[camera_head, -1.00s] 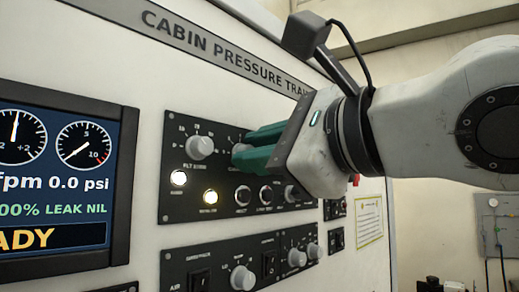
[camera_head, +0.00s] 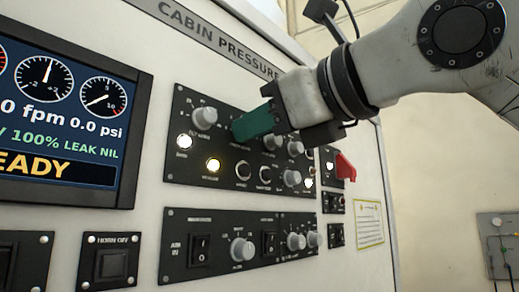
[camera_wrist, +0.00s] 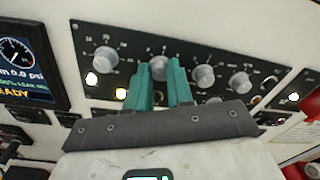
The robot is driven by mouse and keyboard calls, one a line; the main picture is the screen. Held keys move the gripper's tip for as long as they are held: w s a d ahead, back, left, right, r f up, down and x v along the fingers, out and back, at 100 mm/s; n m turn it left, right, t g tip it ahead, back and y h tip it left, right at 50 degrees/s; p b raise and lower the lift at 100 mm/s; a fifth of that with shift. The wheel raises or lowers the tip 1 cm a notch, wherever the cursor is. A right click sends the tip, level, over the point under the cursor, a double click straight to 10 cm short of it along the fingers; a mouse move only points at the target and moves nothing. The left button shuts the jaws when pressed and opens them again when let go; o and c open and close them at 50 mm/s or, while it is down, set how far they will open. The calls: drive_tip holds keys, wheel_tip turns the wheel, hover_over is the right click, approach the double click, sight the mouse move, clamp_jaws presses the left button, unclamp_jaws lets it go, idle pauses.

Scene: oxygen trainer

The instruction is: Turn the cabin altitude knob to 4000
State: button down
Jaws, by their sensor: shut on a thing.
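My gripper (camera_head: 238,128) has its green fingers at the upper black knob panel (camera_head: 180,160) on the grey cabinet. In the wrist view, the two fingers (camera_wrist: 160,72) stand on either side of a grey round knob (camera_wrist: 158,66), second from the left in the top row, and are shut on it. In the head view, the fingers hide this knob. Its label and pointer are too small or covered to read, so I cannot tell its setting.
A grey knob (camera_head: 204,117) sits just left of my fingers, and more knobs (camera_wrist: 203,76) lie to the right. Lit lamps (camera_head: 213,165) are below. A screen (camera_head: 60,110) is at the left, and a red switch cover (camera_head: 345,167) at the right.

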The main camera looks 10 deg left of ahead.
drive_tip(key=shift+w+m+g+y+b, duration=0.1)
drive_tip(key=shift+m+g+y+b, duration=0.25)
drive_tip(key=shift+m+b, duration=4.25)
drive_tip(key=shift+m+p, duration=0.65)
drive_tip(key=shift+m, duration=0.15)
drive_tip(key=shift+d, duration=0.1)
drive_tip(key=c, duration=1)
unclamp_jaws()
drive_tip(key=b+v, duration=0.1)
drive_tip(key=v, duration=0.9)
drive_tip(key=shift+s+d+r+b, duration=0.2)
drive_tip(key=shift+d+b, duration=0.05)
drive_tip(key=shift+b, duration=0.15)
